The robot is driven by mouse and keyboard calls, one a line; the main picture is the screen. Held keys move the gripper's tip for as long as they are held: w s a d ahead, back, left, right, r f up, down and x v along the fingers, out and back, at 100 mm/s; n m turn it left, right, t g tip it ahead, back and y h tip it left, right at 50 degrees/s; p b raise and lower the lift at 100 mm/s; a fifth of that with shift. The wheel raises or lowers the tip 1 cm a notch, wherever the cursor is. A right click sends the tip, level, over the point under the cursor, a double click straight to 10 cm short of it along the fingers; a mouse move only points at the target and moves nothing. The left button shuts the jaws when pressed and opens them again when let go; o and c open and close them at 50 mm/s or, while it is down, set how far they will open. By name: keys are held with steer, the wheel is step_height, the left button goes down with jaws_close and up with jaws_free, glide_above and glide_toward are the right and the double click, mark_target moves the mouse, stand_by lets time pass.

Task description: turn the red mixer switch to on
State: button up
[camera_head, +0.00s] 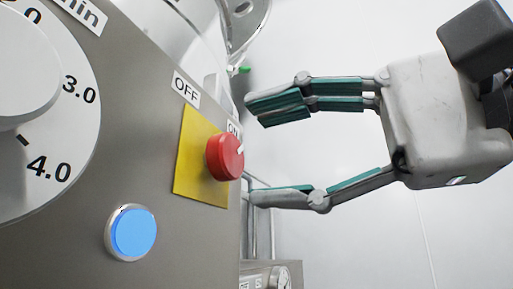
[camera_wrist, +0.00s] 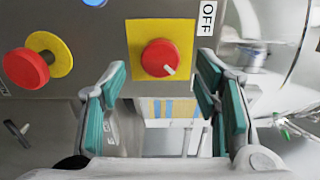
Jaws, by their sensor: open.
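The red mixer switch (camera_head: 224,158) is a round knob on a yellow plate (camera_head: 190,165) on the grey panel. An OFF label (camera_head: 186,90) sits above the plate's left part; an ON label (camera_head: 232,128) beside the knob is partly cut off from view. In the wrist view the knob (camera_wrist: 158,55) shows a white mark at its lower right, and OFF (camera_wrist: 207,17) is to the plate's right. My gripper (camera_head: 253,152) is open, its fingertips pointing at the panel, one above and one below the knob in the head view. The fingers appear apart from the knob; contact cannot be told.
A blue button (camera_head: 132,232) is below the plate, and a large numbered dial (camera_head: 50,130) is at the left. A red mushroom button (camera_wrist: 27,68) on a yellow disc stands out beside my finger in the wrist view. Shiny metal equipment (camera_head: 245,25) is behind.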

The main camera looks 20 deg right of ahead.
steer(key=v, duration=0.9)
steer(key=shift+d, duration=0.1)
